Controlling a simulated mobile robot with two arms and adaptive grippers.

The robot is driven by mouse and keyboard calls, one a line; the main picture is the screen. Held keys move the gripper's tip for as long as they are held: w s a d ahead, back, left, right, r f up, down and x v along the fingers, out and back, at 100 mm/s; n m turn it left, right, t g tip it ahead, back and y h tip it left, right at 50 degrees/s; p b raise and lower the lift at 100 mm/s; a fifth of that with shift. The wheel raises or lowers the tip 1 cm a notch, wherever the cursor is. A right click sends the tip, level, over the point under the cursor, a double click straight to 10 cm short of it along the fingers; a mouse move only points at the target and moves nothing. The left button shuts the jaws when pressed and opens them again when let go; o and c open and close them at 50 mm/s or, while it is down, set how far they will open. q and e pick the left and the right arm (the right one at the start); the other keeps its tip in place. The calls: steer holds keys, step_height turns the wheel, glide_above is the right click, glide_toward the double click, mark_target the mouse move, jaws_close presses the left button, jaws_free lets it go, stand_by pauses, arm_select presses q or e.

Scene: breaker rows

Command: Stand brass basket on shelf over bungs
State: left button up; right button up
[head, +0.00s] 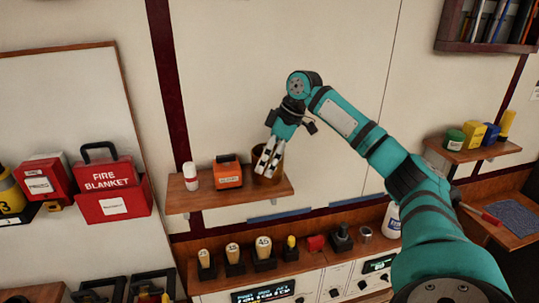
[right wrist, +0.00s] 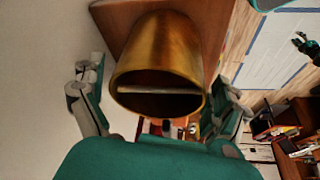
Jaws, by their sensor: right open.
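The brass basket (head: 268,178) is at the right end of the wooden wall shelf (head: 225,199), above a row of bungs (head: 233,253). It looks upright, partly hidden by my right gripper (head: 268,160), which reaches down over it. In the right wrist view the basket (right wrist: 158,60) lies between the spread fingers of my right gripper (right wrist: 160,105), its open mouth and crossbar facing the camera. The fingers show gaps to its sides. The wooden shelf (right wrist: 115,15) shows behind its base. A small dark claw shape (right wrist: 307,45) at the far right may be my left gripper; its jaws are unclear.
A white-labelled bottle (head: 191,176) and an orange box (head: 228,172) share the shelf, left of the basket. A red fire blanket box (head: 112,190) hangs further left. Another shelf (head: 470,152) at the right holds coloured containers. The wall above the shelf is clear.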

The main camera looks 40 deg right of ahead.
steer(key=shift+s+d+r+b, duration=0.15)
steer(key=shift+r+b, duration=0.2)
steer(key=shift+r, duration=0.2)
steer(key=b+v, duration=0.1)
steer(key=v, duration=1)
steer(key=shift+b, duration=0.4)
steer(key=shift+f, duration=0.15)
